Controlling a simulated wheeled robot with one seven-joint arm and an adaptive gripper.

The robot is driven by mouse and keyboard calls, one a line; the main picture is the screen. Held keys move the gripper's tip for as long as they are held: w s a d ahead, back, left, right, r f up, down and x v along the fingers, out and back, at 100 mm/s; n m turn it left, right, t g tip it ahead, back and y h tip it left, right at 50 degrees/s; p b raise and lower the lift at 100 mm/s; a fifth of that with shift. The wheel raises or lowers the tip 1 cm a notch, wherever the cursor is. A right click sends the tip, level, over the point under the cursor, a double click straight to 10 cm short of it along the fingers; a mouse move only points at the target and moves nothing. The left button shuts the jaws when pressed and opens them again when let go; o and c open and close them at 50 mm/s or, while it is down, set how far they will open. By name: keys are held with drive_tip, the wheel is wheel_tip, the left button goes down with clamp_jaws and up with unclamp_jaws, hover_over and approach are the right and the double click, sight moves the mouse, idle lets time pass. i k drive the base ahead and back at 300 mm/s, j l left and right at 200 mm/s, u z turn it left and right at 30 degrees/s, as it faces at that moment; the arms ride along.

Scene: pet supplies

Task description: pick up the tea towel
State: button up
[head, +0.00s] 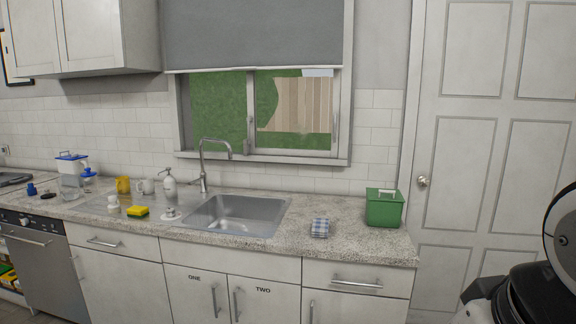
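A small folded tea towel (320,228), checked in blue and white, lies on the speckled countertop (350,246) to the right of the sink. It lies near the front half of the counter, apart from the green box to its right. Part of my arm shows at the right edge, in front of the door. My gripper's fingers are not in the picture.
A green lidded box (384,207) stands right of the towel. The steel sink (236,214) with its faucet (204,165) is to the left. The counter around the towel is clear.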

sight(319, 226)
drive_tip(key=i+j, duration=0.25)
drive_tip(key=i, duration=0.2)
drive_tip(key=i+j, duration=0.25)
drive_tip(key=i, duration=0.2)
drive_tip(key=i+j, duration=0.25)
drive_tip(key=i, duration=0.2)
drive_tip(key=i+j, duration=0.25)
drive_tip(key=i, duration=0.2)
